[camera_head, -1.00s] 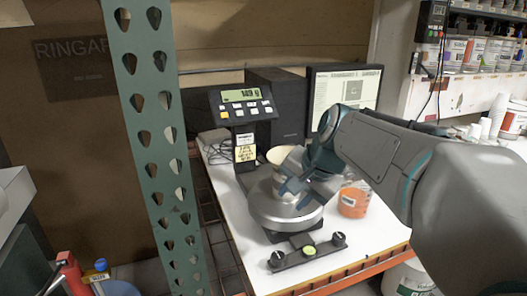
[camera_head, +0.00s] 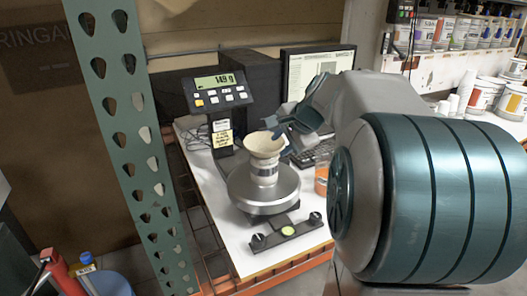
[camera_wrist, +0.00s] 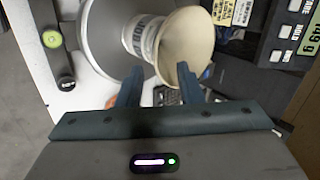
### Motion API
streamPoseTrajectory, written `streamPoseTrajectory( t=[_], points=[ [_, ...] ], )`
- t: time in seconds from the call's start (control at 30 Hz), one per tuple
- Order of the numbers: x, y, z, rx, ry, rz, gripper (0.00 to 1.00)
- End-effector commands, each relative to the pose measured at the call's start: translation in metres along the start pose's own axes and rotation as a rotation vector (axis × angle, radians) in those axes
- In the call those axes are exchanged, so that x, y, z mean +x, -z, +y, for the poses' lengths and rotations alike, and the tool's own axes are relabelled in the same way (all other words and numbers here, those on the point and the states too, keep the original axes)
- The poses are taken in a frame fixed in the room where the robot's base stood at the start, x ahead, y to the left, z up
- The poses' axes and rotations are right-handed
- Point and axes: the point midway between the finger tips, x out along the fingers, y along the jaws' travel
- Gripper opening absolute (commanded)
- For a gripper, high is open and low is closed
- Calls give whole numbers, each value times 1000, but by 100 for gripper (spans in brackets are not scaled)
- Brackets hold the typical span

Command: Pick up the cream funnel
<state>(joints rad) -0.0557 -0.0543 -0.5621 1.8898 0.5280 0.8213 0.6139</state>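The cream funnel (camera_head: 264,147) sits mouth up on a small white container (camera_head: 264,171), which stands on the round metal pan of the scale (camera_head: 262,194). My gripper (camera_head: 281,129) is at the right side of the funnel's rim. In the wrist view the funnel (camera_wrist: 198,35) shows its wide mouth, and the labelled container (camera_wrist: 141,36) is beside it. My gripper's fingers (camera_wrist: 158,74) are apart, with the near edge of the rim between them in the picture. I cannot tell whether either finger touches the funnel.
The scale's display (camera_head: 219,84) stands behind left. An orange cup (camera_head: 321,180) is to the right on the white table, partly hidden by my arm. A monitor (camera_head: 305,70) and keyboard are behind. A green perforated post (camera_head: 120,120) rises at the left.

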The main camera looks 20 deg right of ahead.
Motion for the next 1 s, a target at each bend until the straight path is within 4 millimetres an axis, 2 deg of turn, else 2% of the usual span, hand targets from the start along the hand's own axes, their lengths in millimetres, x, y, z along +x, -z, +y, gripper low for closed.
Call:
streamPoseTrajectory(
  t=[0.3, 0.6, 0.63, 0.73, 1.0],
  points=[
    [43, 2, 1, 1, -3, -1, 33],
    [47, 2, 1, 0, -1, 0, 33],
    [47, 2, 1, 0, -1, -1, 28],
    [47, 2, 1, 0, -1, -1, 0],
    [47, 2, 1, 0, -1, -1, 0]
  ],
)
